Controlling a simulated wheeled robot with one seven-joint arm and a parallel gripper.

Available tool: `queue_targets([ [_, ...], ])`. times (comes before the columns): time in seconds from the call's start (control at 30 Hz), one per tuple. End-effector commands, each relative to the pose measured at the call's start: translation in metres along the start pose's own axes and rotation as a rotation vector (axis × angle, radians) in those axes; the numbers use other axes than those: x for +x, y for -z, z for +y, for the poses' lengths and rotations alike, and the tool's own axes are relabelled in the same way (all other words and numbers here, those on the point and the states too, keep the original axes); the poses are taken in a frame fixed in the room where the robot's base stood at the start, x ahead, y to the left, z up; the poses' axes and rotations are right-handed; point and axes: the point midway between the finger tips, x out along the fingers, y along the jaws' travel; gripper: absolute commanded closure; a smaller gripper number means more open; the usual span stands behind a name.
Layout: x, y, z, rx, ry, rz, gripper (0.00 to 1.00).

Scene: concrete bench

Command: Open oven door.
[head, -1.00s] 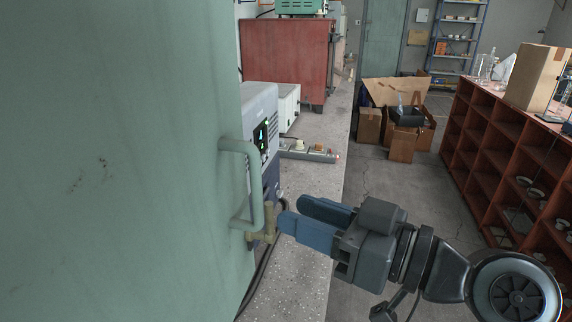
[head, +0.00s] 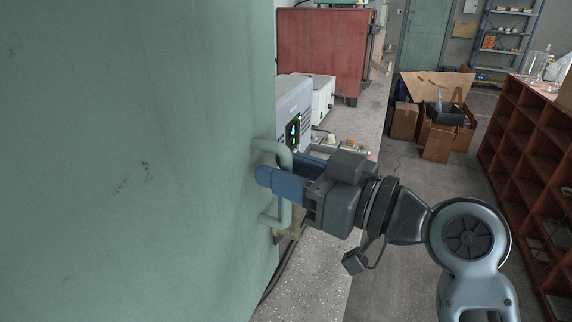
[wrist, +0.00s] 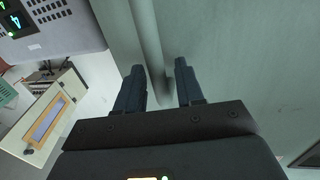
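The oven door is a large pale green panel (head: 140,160) that fills the left of the head view, and it also fills much of the wrist view (wrist: 240,60). Its matching green bar handle (head: 286,212) stands upright near the door's right edge. My gripper (head: 280,172) is at the handle, with its near blue finger in front of the bar and the far finger partly hidden behind it. In the wrist view the handle bar (wrist: 149,45) runs between the two spread fingers (wrist: 158,82), closer to the left one. There is visible space between the fingers.
A grey instrument with a lit display (head: 294,100) and a white box (head: 322,98) stand on the speckled bench (head: 312,270) beyond the door. A red cabinet (head: 322,50) is behind them. Cardboard boxes (head: 437,142) and brown shelving (head: 530,150) stand across the open floor.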

Motion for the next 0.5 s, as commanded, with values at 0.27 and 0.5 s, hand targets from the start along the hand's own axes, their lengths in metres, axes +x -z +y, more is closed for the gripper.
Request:
queue_targets([
  [0.27, 0.0009, -0.0002, 0.0002, 0.000, -0.001, 0.000, 0.66],
  [0.5, 0.0007, -0.0002, 0.0002, 0.000, -0.001, 0.000, 0.89],
])
